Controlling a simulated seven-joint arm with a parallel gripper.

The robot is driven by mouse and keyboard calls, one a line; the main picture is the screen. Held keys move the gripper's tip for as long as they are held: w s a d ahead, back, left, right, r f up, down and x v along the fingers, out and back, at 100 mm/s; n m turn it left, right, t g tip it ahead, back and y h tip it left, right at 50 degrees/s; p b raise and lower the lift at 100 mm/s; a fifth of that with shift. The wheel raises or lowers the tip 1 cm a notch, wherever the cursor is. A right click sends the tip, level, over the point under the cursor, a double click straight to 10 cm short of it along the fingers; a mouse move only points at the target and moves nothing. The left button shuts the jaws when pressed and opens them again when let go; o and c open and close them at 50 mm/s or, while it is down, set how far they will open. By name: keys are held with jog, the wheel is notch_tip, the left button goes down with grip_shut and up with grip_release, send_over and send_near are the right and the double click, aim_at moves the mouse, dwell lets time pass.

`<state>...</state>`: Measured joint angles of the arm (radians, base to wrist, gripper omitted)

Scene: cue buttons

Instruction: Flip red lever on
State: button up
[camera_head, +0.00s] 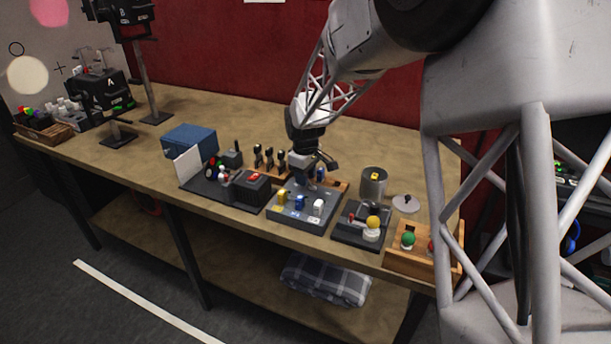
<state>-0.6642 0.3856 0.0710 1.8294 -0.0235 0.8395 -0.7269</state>
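No single part is clearly a red lever at this size. A black box (247,192) left of my gripper has a small red switch-like part (254,176) on top; its position is unclear. A small red tip (351,216) shows on a dark unit (345,236) at the right, beside a yellow ball. My gripper (318,171) is over the back of a grey panel (287,215) with yellow, blue and white switches. A small blue part shows by its fingers. I cannot tell whether the fingers touch anything or how far apart they are.
A wooden box (397,262) with green and red buttons stands at the bench's right end, partly behind my arm. A metal can (373,184) and lid (405,204) are behind it. A blue box (190,140) stands left. The bench top (225,104) behind is mostly clear.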

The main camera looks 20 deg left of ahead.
grip_shut()
jog(key=shift+d+y, duration=0.15)
jog(key=shift+y, duration=0.15)
jog(key=shift+d+r+y, duration=0.15)
jog(key=shift+d+y, duration=0.4)
jog(key=shift+y, duration=0.65)
jog(key=shift+d+r+y, duration=0.15)
jog(key=shift+d+y, duration=0.35)
jog(key=shift+y, duration=0.7)
jog(key=shift+d+f+y, duration=0.1)
jog(key=shift+d+y, duration=0.3)
jog(key=shift+y, duration=0.65)
jog(key=shift+d+f+y, duration=0.1)
jog(key=shift+d+y, duration=0.3)
jog(key=shift+y, duration=0.65)
jog(key=shift+o, duration=1.3)
grip_release()
